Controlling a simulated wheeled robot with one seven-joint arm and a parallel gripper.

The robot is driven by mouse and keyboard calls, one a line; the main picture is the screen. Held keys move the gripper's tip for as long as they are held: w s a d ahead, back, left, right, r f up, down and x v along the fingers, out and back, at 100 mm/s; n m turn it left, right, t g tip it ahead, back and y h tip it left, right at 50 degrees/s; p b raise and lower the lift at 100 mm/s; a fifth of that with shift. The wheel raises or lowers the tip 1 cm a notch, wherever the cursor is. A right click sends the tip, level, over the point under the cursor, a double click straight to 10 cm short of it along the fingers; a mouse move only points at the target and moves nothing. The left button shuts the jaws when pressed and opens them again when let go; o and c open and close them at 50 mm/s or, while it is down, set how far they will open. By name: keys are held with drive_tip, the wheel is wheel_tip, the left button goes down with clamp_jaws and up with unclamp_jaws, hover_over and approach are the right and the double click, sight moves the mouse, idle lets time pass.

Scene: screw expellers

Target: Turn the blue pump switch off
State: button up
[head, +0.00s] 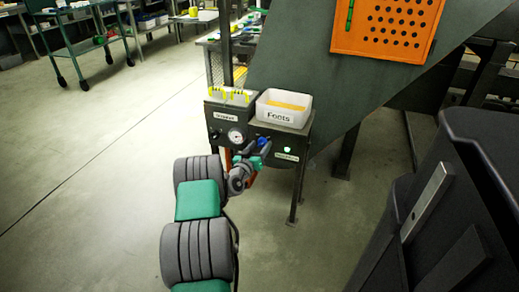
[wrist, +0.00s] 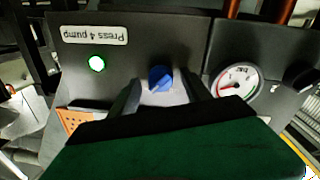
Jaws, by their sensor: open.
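The blue pump switch (wrist: 160,78) is a round knob on a dark control panel, in the middle of the wrist view. My gripper (wrist: 162,92) is open, with one finger on either side of the knob in the picture. I cannot tell whether the fingers touch it. In the head view my gripper (head: 255,153) is at the front of the panel, and a bit of the blue knob (head: 263,141) shows there, partly hidden.
A pressure gauge (wrist: 238,82) and a black knob (wrist: 299,76) are right of the switch in the wrist view. A white "Foots" bin (head: 284,108) stands on top of the panel. A large dark machine part (head: 470,190) fills the right side. Open floor lies to the left.

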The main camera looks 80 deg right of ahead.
drive_tip(key=shift+w, duration=0.1)
clamp_jaws()
idle(0.5)
